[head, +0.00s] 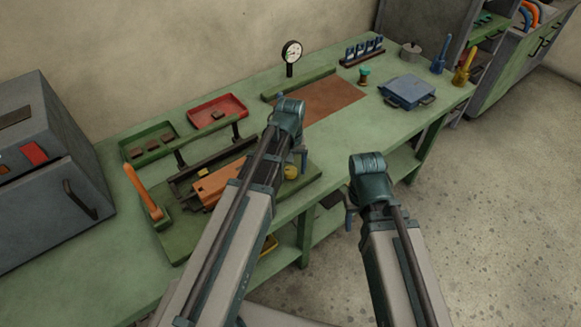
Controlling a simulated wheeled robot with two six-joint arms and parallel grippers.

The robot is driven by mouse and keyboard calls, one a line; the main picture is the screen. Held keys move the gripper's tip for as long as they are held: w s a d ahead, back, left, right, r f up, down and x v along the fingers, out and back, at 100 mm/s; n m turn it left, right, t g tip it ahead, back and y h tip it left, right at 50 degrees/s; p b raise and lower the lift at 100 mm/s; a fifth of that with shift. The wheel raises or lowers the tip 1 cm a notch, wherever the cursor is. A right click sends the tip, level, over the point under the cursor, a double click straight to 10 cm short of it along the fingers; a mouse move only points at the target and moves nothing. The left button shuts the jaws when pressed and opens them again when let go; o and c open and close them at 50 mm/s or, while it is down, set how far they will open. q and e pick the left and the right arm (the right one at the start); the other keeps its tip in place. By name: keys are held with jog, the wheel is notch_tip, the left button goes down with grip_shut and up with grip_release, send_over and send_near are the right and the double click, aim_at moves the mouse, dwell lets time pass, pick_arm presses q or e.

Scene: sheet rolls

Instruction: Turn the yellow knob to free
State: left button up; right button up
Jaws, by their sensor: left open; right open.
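The yellow knob (291,172) is small and sits at the right end of the green-based sheet-roll device (185,240) on the bench. How the knob is turned is too small to tell. My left gripper (301,158) hangs down from its wrist just above and right of the knob in the picture. It is open, and I cannot tell whether it touches the knob. My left arm hides part of the device. My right gripper (349,212) is open and empty, off the bench's front edge, right of the knob.
An orange lever (143,190) stands at the device's left end, with an orange block (215,184) in its middle. A red tray (217,110), a dial gauge (291,52) and a blue box (408,90) are farther back. A grey cabinet (60,190) stands left.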

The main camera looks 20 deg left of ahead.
aim_at(291, 172)
pick_arm(q)
notch_tip(291, 172, up, 14)
jog(key=p, duration=1.3)
jog(key=shift+f, duration=0.15)
jog(key=s+d+f+m+y+b, duration=0.1)
jog(key=s+d+m, duration=0.6)
jog(key=s+d, duration=0.3)
jog(key=s, duration=0.4)
jog(key=shift+d+f, duration=0.15)
jog(key=shift+f, duration=0.15)
